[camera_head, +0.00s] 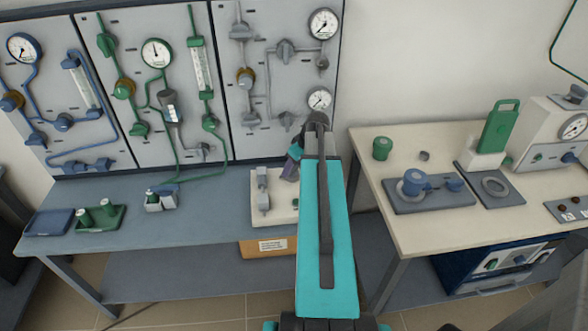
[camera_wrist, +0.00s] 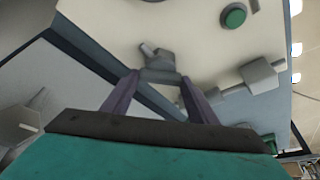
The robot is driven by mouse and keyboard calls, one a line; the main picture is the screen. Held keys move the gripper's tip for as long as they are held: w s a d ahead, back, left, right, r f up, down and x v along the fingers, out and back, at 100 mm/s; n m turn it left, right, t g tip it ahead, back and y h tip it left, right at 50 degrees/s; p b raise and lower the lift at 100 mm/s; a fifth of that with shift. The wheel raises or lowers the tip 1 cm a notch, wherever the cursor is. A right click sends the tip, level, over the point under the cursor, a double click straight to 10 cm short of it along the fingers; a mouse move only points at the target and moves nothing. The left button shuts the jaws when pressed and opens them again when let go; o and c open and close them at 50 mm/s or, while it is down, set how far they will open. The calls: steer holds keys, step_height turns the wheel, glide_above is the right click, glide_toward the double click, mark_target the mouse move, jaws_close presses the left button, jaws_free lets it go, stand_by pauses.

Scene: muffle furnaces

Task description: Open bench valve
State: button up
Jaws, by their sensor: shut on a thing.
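The bench valve has a small grey handle (camera_wrist: 160,62) on a cream-white unit, seen in the wrist view. My gripper (camera_wrist: 158,88) has its two purple fingers on either side of the lower part of this handle and is shut on it. In the head view, my gripper (camera_head: 292,165) is at the right end of the grey bench, over the cream unit (camera_head: 281,214). My teal arm hides much of the gripper there, and the gripped handle cannot be made out in that view.
A grey fitting (camera_wrist: 255,78) and a green button (camera_wrist: 234,16) are on the same unit, close to my fingers. Gauge panels (camera_head: 150,85) stand behind the bench. A green tray (camera_head: 100,224) lies at its left. A cream table (camera_head: 385,228) with instruments stands at right.

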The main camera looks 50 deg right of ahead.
steer(key=m+h, duration=0.1)
steer(key=m, duration=0.1)
steer(key=m+b, duration=0.1)
steer(key=m, duration=0.1)
steer(key=shift+a+h, duration=0.2)
steer(key=shift+h, duration=0.2)
steer(key=shift+w+m+g+h+b, duration=0.1)
steer(key=shift+m+g+h+b, duration=0.35)
steer(key=shift+m, duration=1.75)
steer(key=shift+h, duration=0.25)
steer(key=o, duration=1)
steer(key=shift+o, duration=0.2)
steer(key=shift+a+r, duration=0.1)
steer(key=b+v, duration=0.1)
steer(key=v, duration=1.2)
steer(key=shift+r+b, duration=0.3)
steer(key=shift+r, duration=0.05)
